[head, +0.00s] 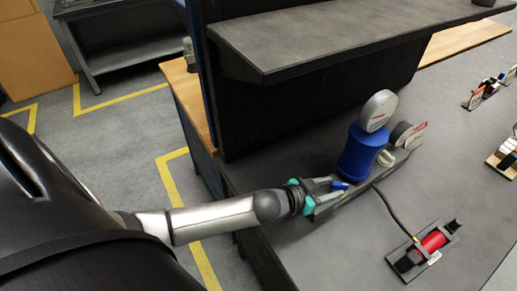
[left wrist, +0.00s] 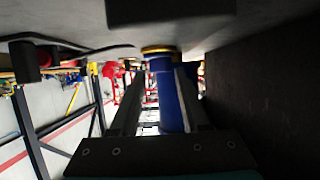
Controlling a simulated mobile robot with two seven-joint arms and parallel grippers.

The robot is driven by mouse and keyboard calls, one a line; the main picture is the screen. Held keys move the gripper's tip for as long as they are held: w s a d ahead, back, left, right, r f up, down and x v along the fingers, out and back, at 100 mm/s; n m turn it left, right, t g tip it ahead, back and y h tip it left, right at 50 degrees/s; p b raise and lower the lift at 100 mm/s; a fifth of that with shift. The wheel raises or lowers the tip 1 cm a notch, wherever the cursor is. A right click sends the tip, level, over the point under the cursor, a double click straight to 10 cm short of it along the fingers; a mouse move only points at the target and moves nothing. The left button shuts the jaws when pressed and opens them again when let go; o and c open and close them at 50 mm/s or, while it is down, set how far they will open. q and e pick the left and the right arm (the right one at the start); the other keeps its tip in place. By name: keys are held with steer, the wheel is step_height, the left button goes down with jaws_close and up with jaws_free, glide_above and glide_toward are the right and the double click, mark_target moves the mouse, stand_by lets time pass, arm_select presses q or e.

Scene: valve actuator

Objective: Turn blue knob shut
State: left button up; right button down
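A large blue cylinder (head: 360,152) stands upright on the dark grey table, with a round grey gauge (head: 377,110) above it. A small blue part (head: 340,185), which may be the knob, shows low at the cylinder's near left side. My left gripper (head: 328,191) reaches in from the left at this small part. In the left wrist view its two fingers are apart, and blue (left wrist: 168,95) shows between them, with a gold ring above. I cannot tell whether the fingers touch the blue. My right gripper is not in view.
A grey shelf (head: 340,40) overhangs the table behind the cylinder. A second gauge (head: 401,134) stands just right of the cylinder. Small fixtures stand at far right.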

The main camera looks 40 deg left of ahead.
arm_select(q)
steer(key=p+v, duration=0.1)
steer(key=v, duration=1.2)
steer(key=s+f+n+g+y+b, duration=0.1)
steer(key=s+f+g, duration=0.3)
steer(key=f, duration=0.5)
steer(key=s+f+n+g+y+b, duration=0.1)
steer(key=s+f+g+y+b, duration=0.3)
steer(key=s+f, duration=0.4)
steer(key=shift+a+f+n+g, duration=0.25)
steer(key=shift+f+n+g, duration=0.2)
steer(key=shift+f, duration=0.85)
